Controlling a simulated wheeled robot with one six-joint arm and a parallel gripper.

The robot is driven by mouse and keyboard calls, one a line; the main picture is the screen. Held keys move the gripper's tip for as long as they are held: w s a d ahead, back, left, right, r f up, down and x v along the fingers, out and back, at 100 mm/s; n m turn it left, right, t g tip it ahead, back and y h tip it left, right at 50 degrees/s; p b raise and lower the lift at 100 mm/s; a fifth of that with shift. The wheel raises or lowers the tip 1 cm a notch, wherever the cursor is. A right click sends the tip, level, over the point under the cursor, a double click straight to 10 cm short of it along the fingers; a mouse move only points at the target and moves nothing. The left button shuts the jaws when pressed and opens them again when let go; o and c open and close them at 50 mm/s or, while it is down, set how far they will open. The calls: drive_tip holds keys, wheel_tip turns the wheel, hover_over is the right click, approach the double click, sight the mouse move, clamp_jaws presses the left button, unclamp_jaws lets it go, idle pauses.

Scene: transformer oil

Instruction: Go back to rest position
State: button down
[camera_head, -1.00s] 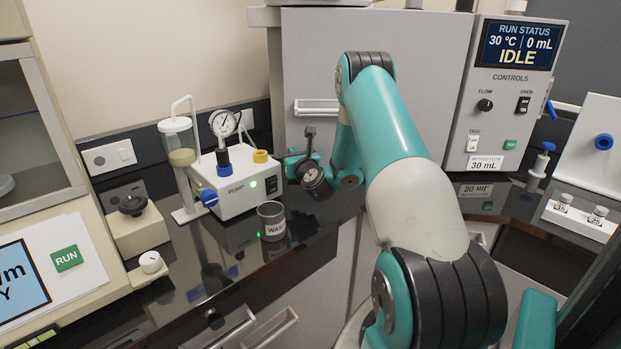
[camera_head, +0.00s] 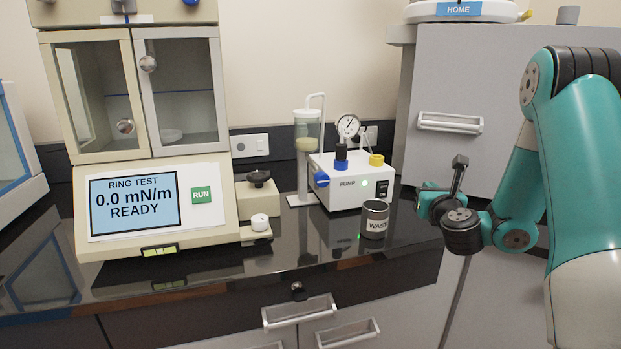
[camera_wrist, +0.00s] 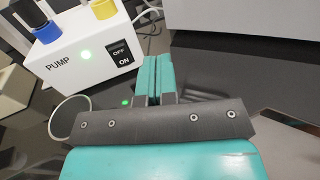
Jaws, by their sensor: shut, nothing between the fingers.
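My gripper (camera_wrist: 154,78) is shut and empty in the wrist view, its two teal fingers side by side. In the head view my gripper (camera_head: 428,197) is small and partly hidden by my own wrist. It is to the right of the waste beaker (camera_head: 375,221), above the counter's front edge. My teal arm is folded at the right side of the head view.
The white pump (camera_head: 350,180) stands behind the waste beaker; it also shows in the wrist view (camera_wrist: 75,55). The ring test instrument (camera_head: 150,205) stands left. A grey cabinet (camera_head: 500,100) rises behind my arm. Black counter (camera_head: 310,240) lies bare in front of the pump.

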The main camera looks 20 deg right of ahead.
drive_tip(key=a+r+n+g+y+p, duration=0.15)
drive_tip(key=a+r+n+y, duration=0.25)
drive_tip(key=a+n+y, duration=0.65)
drive_tip(key=a+r+n+g+y+p, duration=0.1)
drive_tip(key=a+r+n+g+y, duration=0.3)
drive_tip(key=a+n, duration=1.15)
drive_tip(key=s+a+n+g+y, duration=0.2)
drive_tip(key=s+a+n+g, duration=0.2)
drive_tip(key=s+a+n, duration=0.7)
drive_tip(key=s+n+g+h+p, duration=0.2)
drive_tip(key=s+n+g+h, duration=0.2)
drive_tip(key=s+n, duration=0.7)
drive_tip(key=s+g, duration=0.2)
drive_tip(key=s, duration=0.3)
drive_tip(key=shift+a+r, duration=0.25)
drive_tip(key=shift+a, duration=0.05)
drive_tip(key=shift+s+g+h, duration=0.1)
drive_tip(key=shift+g+h, duration=0.15)
